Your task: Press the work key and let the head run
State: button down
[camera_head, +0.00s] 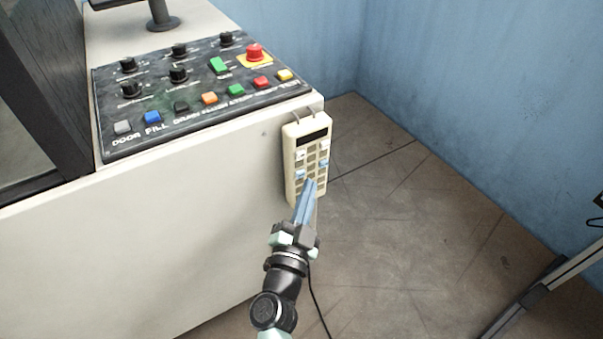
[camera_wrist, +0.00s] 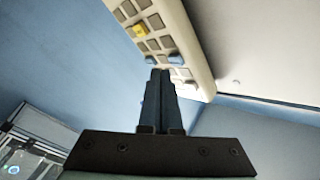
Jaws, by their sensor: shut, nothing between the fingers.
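A cream keypad pendant (camera_head: 291,160) hangs by hooks on the side of the white machine cabinet, below the panel's right corner. It has a dark display at the top and rows of grey, white and blue keys. In the wrist view the keypad (camera_wrist: 183,25) is at the top, with a yellow key (camera_wrist: 141,29) and a blue key near the fingertips. My gripper (camera_head: 309,182) is shut and empty, its blue fingers pointing at the keypad's lower keys. The fingertips (camera_wrist: 160,72) overlap the keypad's edge; I cannot tell whether they touch a key. The fingers hide some lower keys.
A black control panel (camera_head: 190,80) with knobs, coloured buttons and a red emergency stop (camera_head: 255,52) lies on top of the cabinet (camera_head: 190,220). Blue walls (camera_head: 460,80) stand behind. The floor (camera_head: 400,240) to the right is mostly clear, with a metal stand (camera_head: 540,290) at the lower right.

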jog(key=shift+w+a, duration=0.1)
jog(key=shift+w, duration=0.05)
dwell(0.3)
jog(key=shift+w+a, duration=0.2)
